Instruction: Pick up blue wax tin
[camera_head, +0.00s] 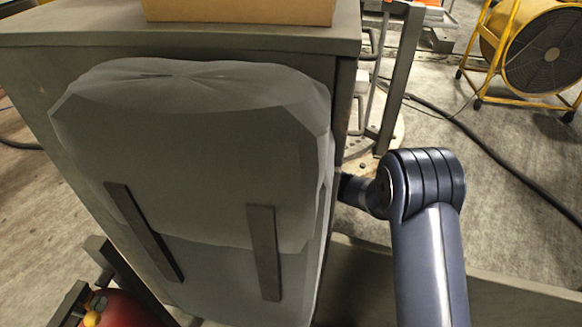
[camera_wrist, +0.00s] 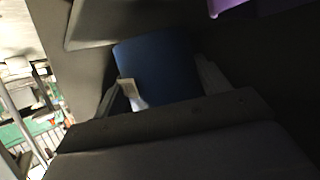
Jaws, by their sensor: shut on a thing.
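The blue wax tin (camera_wrist: 160,68) shows in the wrist view as a dark blue shape with a pale patch at its lower left. My gripper (camera_wrist: 165,88) is shut on it, with one finger at its left side and one at its right. The tin's lower end is hidden behind the gripper body. In the head view neither the tin nor the gripper shows. My arm reaches behind the right side of a grey cabinet there.
The grey cabinet (camera_head: 340,40), with a grey padded bag on its near side, fills the left and middle. A cardboard box (camera_head: 240,10) sits on its top. A yellow fan (camera_head: 540,50) stands at the far right. A purple thing (camera_wrist: 232,7) is at the wrist view's top.

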